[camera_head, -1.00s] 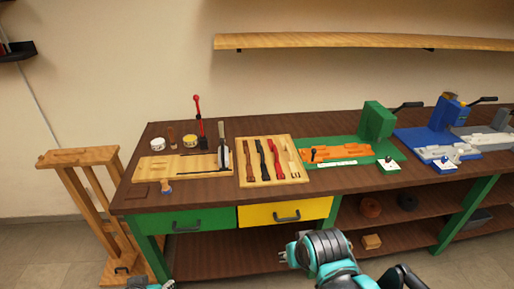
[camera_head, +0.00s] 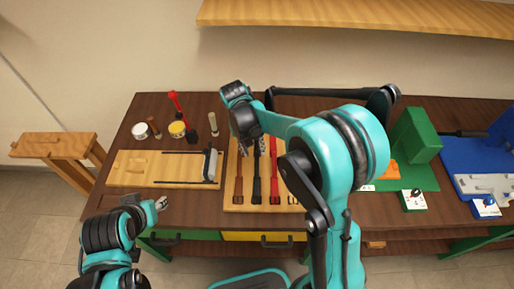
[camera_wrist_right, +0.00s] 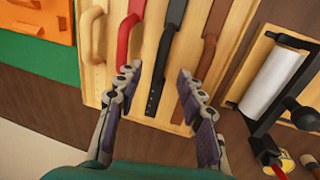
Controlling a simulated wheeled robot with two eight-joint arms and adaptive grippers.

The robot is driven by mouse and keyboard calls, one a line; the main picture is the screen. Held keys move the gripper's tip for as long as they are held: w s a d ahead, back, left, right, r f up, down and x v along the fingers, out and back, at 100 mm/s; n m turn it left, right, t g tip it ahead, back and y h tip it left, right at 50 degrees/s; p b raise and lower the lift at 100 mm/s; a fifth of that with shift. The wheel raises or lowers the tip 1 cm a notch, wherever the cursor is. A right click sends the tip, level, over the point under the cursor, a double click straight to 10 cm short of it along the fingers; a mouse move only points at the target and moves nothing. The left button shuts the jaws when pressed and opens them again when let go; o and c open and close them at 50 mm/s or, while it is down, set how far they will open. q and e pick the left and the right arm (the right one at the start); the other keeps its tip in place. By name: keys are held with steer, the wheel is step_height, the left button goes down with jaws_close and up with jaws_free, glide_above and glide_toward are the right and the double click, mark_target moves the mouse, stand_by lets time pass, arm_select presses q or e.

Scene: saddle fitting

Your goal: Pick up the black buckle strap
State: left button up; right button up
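The black buckle strap (camera_head: 257,182) lies in the wooden tray (camera_head: 230,206), between a brown strap (camera_head: 238,186) and a red strap (camera_head: 274,184). In the right wrist view the black strap (camera_wrist_right: 164,62) runs lengthwise between the fingers of my right gripper (camera_wrist_right: 155,100). Those fingers are open and apart, and nothing is held. In the head view my right gripper (camera_head: 244,146) hangs over the upper part of the tray and hides the strap's upper end. My left gripper (camera_head: 161,203) is near the table's front edge, away from the strap; its opening is unclear.
A wooden board (camera_head: 130,172) with a clamp (camera_head: 211,164) lies left of the tray. Behind it are jars (camera_head: 177,129) and a red-handled tool (camera_head: 181,110). A green press (camera_head: 415,138) stands to the right. A shelf (camera_head: 370,28) is above the table.

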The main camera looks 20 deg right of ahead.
mark_target(256, 160)
step_height(256, 160, down, 3)
steer(key=shift+s+d+r+b, duration=0.1)
steer(key=shift+s+b, duration=0.05)
steer(key=shift+b, duration=0.4)
steer(key=f+b, duration=0.1)
steer(key=f, duration=0.1)
steer(key=d+f, duration=0.1)
steer(key=f, duration=0.1)
steer(key=shift+f+b, duration=0.35)
steer(key=shift+f, duration=0.05)
steer(key=shift+c, duration=0.3)
steer(key=shift+r, duration=0.1)
jaws_close()
